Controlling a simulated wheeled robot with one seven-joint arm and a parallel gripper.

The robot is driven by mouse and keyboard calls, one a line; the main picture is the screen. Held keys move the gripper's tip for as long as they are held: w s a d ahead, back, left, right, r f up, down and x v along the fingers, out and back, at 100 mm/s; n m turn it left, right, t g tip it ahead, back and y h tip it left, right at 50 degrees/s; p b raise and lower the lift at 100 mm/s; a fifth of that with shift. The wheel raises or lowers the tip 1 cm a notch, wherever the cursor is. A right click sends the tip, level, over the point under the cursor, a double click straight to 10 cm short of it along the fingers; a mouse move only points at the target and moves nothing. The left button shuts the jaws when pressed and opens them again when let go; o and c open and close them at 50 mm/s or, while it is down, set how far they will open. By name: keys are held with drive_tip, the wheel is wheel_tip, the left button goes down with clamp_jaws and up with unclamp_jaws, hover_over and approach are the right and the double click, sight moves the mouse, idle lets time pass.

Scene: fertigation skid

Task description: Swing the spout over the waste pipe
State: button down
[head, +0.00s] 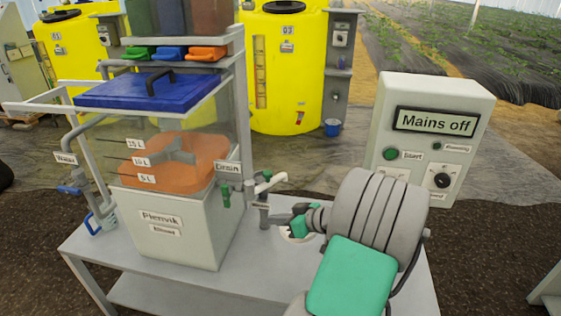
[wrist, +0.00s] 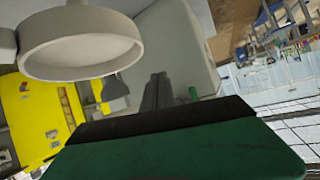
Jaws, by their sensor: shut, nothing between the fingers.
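The clear tank (head: 165,150) holds orange liquid and has a label reading Drain. Beside that label is the drain fitting, with a green handle (head: 226,196) and a pale elbow-shaped piece (head: 270,183), which seems to be the spout. My gripper (head: 277,219) is shut and empty, just right of and below this fitting; I cannot tell whether it touches it. A pale round rim (head: 297,238), possibly the waste pipe, shows partly behind my gripper at the bench top. In the wrist view, my green and dark finger (wrist: 180,140) fills the bottom, and a large pale round piece (wrist: 80,48) is close by.
A grey bench (head: 150,262) carries the tank on a pale base. A control box (head: 430,130) reading Mains off stands at the right. Yellow tanks (head: 285,70) stand behind. A blue lid (head: 150,90) covers the tank.

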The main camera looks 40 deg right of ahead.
sight(275, 179)
drive_tip(key=s+d+r+m+t+h+p, duration=0.1)
drive_tip(key=s+d+r+t+h+p, duration=0.2)
drive_tip(key=s+d+r, duration=0.45)
drive_tip(key=shift+t, duration=0.4)
drive_tip(key=w+f, duration=0.1)
drive_tip(key=w, duration=0.4)
drive_tip(key=w+f, duration=0.1)
drive_tip(key=w, duration=0.4)
drive_tip(key=w+d+f, duration=0.1)
drive_tip(key=w+f, duration=0.1)
drive_tip(key=w, duration=0.3)
drive_tip(key=shift+p, duration=0.3)
drive_tip(key=shift+w+f+b, duration=0.1)
drive_tip(key=shift+w+b, duration=0.05)
drive_tip(key=shift+b, duration=0.25)
drive_tip(key=shift+w+d+f+b, duration=0.15)
drive_tip(key=shift+w+b, duration=0.5)
drive_tip(key=shift+b, duration=0.55)
drive_tip(key=w+b, duration=0.2)
drive_tip(key=b, duration=0.1)
drive_tip(key=shift+w+d+y+b, duration=0.1)
drive_tip(key=shift+w+y+b, duration=0.25)
drive_tip(key=shift+y, duration=0.05)
drive_tip(key=shift+b+x, duration=0.95)
drive_tip(key=shift+b, duration=0.1)
drive_tip(key=shift+w+r, duration=0.1)
drive_tip(key=shift+r, duration=0.45)
drive_tip(key=shift+w+a+r, duration=0.1)
drive_tip(key=shift+a+r, duration=0.15)
drive_tip(key=shift+d, duration=0.1)
